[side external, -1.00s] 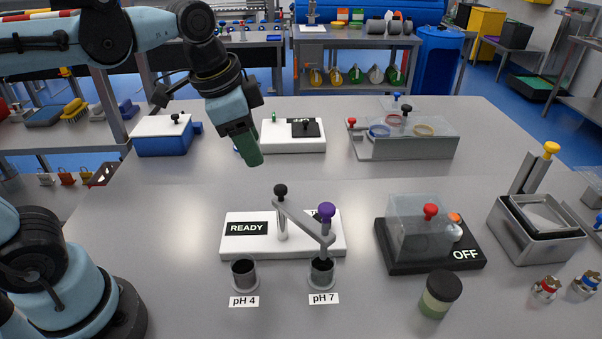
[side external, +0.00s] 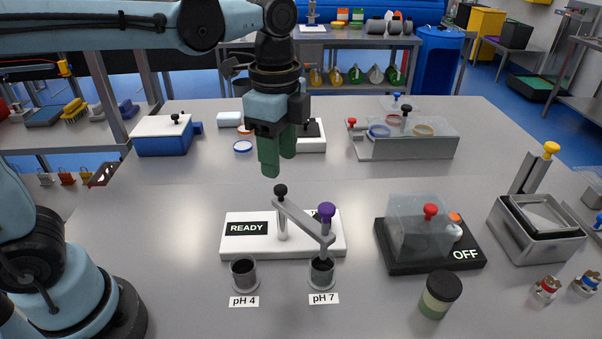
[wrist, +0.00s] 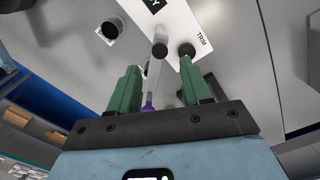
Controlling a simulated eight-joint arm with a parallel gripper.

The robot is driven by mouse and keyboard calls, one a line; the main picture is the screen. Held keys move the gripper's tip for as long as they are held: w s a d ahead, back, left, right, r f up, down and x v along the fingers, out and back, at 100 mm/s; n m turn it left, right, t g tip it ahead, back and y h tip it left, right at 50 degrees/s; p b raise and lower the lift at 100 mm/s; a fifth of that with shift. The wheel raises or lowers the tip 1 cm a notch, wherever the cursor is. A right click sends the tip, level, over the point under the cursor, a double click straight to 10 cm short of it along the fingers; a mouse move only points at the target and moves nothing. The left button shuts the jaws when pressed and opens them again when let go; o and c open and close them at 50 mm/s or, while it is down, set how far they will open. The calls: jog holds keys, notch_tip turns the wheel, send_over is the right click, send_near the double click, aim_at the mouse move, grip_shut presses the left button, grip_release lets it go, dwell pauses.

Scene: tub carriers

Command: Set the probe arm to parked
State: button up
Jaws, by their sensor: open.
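The probe arm (side external: 303,221) is a grey bar running from a post on a white base (side external: 254,245) to a purple knob (side external: 326,210). The knob end stands over the pH 7 cup (side external: 322,276). The base's window reads READY. A black knob (side external: 281,191) shows near the post; the wrist view shows it (wrist: 187,50) beside the word TRIM. My gripper (side external: 277,158) is open and empty, above and behind the base in the side view. In the wrist view the probe arm (wrist: 153,72) lies between the green fingers; the purple knob (wrist: 148,103) is partly hidden.
The pH 4 cup (side external: 244,274) stands left of the pH 7 cup. A dark-based device reading OFF (side external: 465,254) with a clear cover is to the right. A lidded jar (side external: 439,296) stands at front. Bench space left of the base is clear.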

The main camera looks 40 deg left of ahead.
aim_at(280, 187)
jog(key=shift+f, duration=2.95)
grip_shut()
